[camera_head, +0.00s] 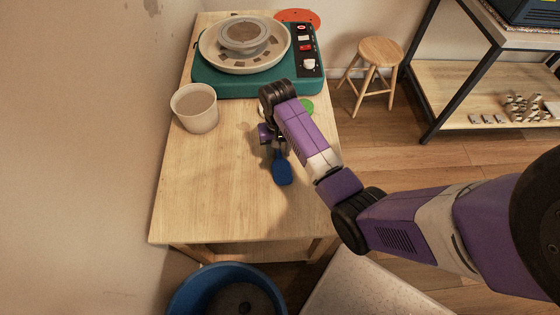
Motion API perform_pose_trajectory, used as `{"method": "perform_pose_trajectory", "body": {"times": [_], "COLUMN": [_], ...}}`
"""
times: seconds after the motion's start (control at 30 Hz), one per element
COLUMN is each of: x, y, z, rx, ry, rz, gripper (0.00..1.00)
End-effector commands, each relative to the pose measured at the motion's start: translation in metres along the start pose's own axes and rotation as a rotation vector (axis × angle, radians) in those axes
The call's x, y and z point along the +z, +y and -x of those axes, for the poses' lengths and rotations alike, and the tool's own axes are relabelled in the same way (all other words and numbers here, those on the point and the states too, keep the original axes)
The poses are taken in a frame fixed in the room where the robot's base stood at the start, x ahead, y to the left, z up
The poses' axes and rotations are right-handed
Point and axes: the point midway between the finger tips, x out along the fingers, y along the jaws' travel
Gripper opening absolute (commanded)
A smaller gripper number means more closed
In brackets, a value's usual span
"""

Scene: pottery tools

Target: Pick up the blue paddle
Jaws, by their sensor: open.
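The blue paddle (282,171) lies on the wooden table (205,205), right of its middle. Its broad blue end points toward the table's near edge. Its far end is hidden under my gripper (276,149). My gripper hangs over the paddle's far end and points down at the table. The fingers are small and partly hidden by my wrist, and they are open. I cannot tell whether they touch the paddle.
A cream bucket (196,108) stands at the table's left edge. A teal pottery wheel (215,80) fills the back. A green round thing (306,105) and a red disc (299,17) are near it. A blue tub (185,295) is below. The table's near left is clear.

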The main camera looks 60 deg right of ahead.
Motion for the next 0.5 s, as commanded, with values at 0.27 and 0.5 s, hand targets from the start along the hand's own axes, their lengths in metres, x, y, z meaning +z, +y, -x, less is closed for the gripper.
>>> {"method": "perform_pose_trajectory", "body": {"times": [0.27, 0.5], "x": [-0.0001, -0.0003], "y": [0.0000, 0.0000], "z": [0.0003, 0.0006], "rx": [0.000, 0.000], "ry": [0.000, 0.001], "rz": [0.000, 0.000], "gripper": [0.14, 0.00]}}
